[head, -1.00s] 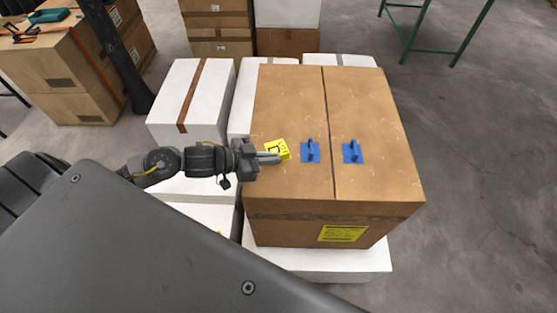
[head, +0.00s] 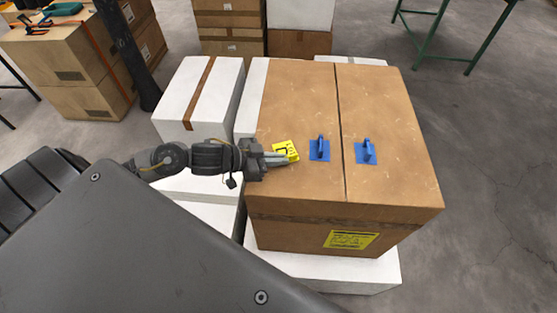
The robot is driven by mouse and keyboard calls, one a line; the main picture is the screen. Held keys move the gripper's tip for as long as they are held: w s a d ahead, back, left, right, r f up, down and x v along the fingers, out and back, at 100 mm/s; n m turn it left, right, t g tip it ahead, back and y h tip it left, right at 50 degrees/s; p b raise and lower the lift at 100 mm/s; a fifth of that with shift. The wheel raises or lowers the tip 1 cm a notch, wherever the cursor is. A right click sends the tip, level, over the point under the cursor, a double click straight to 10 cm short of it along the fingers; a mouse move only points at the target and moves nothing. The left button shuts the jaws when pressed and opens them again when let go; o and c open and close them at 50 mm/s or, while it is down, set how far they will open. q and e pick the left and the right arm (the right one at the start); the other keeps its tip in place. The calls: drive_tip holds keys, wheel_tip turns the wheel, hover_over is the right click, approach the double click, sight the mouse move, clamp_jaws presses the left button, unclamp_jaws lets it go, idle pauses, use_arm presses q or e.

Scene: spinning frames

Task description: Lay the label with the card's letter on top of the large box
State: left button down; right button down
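The large brown cardboard box (head: 385,110) stands with its top facing up, and two blue handles, a left one (head: 320,149) and a right one (head: 366,151), sit on its top. A small yellow label (head: 286,150) with a dark mark shows at the left part of the box top; I cannot read its letter surely. My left gripper (head: 280,160) reaches in from the left, its fingertips at the label's lower edge. I cannot tell whether they grip the label or whether it lies flat on the box. My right gripper is out of view.
A yellow printed card (head: 352,240) is on the box's front face. White boxes, one with brown tape (head: 196,95), stand left of and under the large box. Brown cartons (head: 65,70) stand at the far left. A green-legged table (head: 432,40) is at the back right; the right floor is clear.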

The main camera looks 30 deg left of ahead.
use_arm(q)
drive_tip(key=shift+f, duration=0.1)
drive_tip(key=c, duration=1.6)
unclamp_jaws()
drive_tip(key=b+v, duration=0.1)
drive_tip(key=v, duration=0.8)
drive_tip(key=shift+s+a+b, duration=0.1)
drive_tip(key=shift+s+b, duration=0.1)
drive_tip(key=shift+b, duration=0.1)
drive_tip(key=shift+r+p+v, duration=0.25)
drive_tip(key=shift+p+v, duration=0.05)
drive_tip(key=shift+v, duration=1.05)
drive_tip(key=shift+w, duration=0.2)
drive_tip(key=shift+a+f, duration=0.1)
